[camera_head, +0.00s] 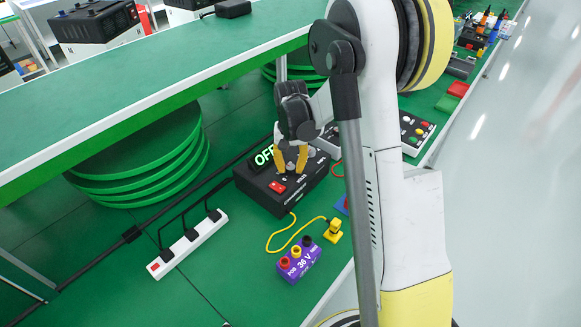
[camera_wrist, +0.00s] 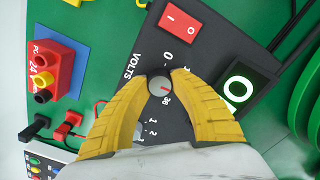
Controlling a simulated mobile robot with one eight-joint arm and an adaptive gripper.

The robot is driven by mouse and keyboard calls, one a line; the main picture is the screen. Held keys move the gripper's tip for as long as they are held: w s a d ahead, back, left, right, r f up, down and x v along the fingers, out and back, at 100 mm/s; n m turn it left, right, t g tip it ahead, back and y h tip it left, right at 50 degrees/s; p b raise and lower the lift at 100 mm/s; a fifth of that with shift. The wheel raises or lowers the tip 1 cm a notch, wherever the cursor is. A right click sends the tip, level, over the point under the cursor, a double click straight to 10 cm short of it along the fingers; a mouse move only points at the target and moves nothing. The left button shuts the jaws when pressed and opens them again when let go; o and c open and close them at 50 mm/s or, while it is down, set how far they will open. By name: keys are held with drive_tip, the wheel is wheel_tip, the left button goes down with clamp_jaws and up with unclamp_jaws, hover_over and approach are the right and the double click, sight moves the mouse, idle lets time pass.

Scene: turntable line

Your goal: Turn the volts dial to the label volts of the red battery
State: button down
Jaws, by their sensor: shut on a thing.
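The black power unit (camera_head: 268,196) stands on the green table with a lit green OFF display (camera_head: 264,156) and a red switch (camera_head: 277,187). My gripper (camera_head: 290,172) reaches down onto its top. In the wrist view its yellow fingers (camera_wrist: 160,80) are shut on the grey volts dial (camera_wrist: 159,87), one on each side. The dial's red mark points right in that view; printed "0" and "36" are near the dial. The red battery (camera_wrist: 55,68), marked 24, sits on a blue mat at upper left in the wrist view. My arm hides it in the head view.
A purple 36 V battery (camera_head: 299,262) with a yellow plug (camera_head: 334,231) and cable lies in front of the unit. A white power strip (camera_head: 188,243) with black plugs is at left. A green shelf (camera_head: 150,85) overhangs stacked green discs (camera_head: 140,170). A button box (camera_head: 415,133) is beyond my arm.

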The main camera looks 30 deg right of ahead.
sight(291, 167)
drive_tip(key=shift+m, duration=0.4)
drive_tip(key=c, duration=1)
unclamp_jaws()
drive_tip(key=shift+c, duration=0.2)
wheel_tip(291, 167, up, 12)
